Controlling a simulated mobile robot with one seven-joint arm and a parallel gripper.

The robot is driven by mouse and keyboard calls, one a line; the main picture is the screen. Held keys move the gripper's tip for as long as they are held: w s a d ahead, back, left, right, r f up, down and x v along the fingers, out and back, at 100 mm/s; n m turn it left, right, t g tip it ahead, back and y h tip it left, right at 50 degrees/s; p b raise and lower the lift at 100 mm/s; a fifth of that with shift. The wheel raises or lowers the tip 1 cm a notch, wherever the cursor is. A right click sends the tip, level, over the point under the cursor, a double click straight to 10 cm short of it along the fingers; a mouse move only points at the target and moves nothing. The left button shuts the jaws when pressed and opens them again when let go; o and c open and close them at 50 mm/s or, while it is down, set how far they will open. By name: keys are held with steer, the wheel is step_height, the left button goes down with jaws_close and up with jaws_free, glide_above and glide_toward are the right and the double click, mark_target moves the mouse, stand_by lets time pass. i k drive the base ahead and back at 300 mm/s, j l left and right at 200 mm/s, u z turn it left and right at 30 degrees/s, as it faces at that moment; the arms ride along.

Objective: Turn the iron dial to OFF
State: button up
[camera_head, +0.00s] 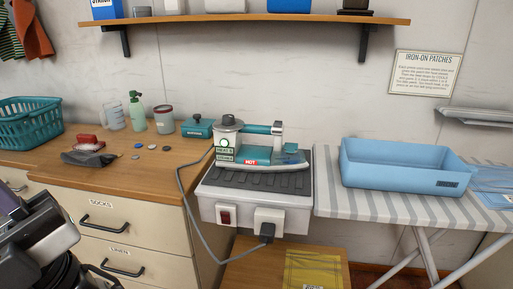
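The iron (262,156) rests on a ribbed plate on a white box-shaped base (282,210), in the middle of the camera_head view. It has a white body and a teal handle. A grey round knob, which looks like the dial (230,121), sits on top at its left end. A small green-edged label is below the dial; its words and the dial's setting are too small to read. A red tag on the iron reads HOT. Part of my arm shows at the lower left, well away from the iron; my gripper's fingertips are not visible.
A cord runs down the base's left side to a plug (266,230); a red switch (226,215) is on its front. A teal box (197,128) is behind left. A blue tub (400,166) stands on the striped ironing board at right. A shelf (240,19) hangs above.

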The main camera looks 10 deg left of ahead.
mark_target(228, 120)
steer(key=i+j+u, duration=0.25)
steer(key=i+j, duration=0.15)
steer(key=j, duration=0.15)
steer(key=i+j+u, duration=0.3)
steer(key=i+j, duration=0.15)
